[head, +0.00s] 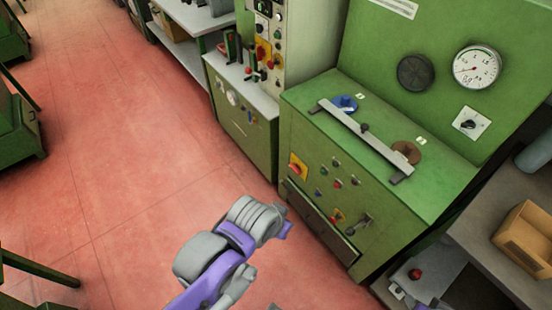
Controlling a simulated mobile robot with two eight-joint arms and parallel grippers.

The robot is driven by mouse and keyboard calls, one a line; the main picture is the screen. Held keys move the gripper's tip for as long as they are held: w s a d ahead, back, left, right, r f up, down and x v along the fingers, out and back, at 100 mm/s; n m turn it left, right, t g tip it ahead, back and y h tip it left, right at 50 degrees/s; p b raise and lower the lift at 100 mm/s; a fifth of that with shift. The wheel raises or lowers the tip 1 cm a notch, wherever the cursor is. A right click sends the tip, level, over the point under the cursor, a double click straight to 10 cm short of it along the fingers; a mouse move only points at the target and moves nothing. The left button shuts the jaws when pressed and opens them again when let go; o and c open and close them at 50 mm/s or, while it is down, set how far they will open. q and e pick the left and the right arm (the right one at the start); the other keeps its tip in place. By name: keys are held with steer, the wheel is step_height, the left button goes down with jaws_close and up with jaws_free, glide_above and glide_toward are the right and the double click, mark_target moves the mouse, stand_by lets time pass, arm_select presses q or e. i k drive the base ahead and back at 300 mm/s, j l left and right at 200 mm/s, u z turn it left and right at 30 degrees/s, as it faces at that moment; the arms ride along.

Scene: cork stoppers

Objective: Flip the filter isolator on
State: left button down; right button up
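No label names the filter isolator, so I cannot tell which control it is. A dark rotary switch on a pale square plate (471,123) is on the upright green panel, below a round white gauge (477,67). A red knob on a yellow plate (298,167) is on the front of the green cabinet. A small dark lever (365,220) is lower right on that front. Purple and grey links of my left arm rise from the bottom edge, left of the cabinet and apart from it in the picture. I see neither gripper's fingertips.
The green cabinet top (440,178) holds a metal bar (345,122) with a blue and a brown round piece. Another control cabinet (245,125) stands left of it. A cardboard box (527,240) is on the right shelf. Red floor (140,150) is clear at left.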

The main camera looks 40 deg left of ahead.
mark_target(296, 168)
steer(key=u, duration=1)
steer(key=i+l+z, duration=0.15)
steer(key=i+z, duration=0.2)
steer(key=i, duration=0.3)
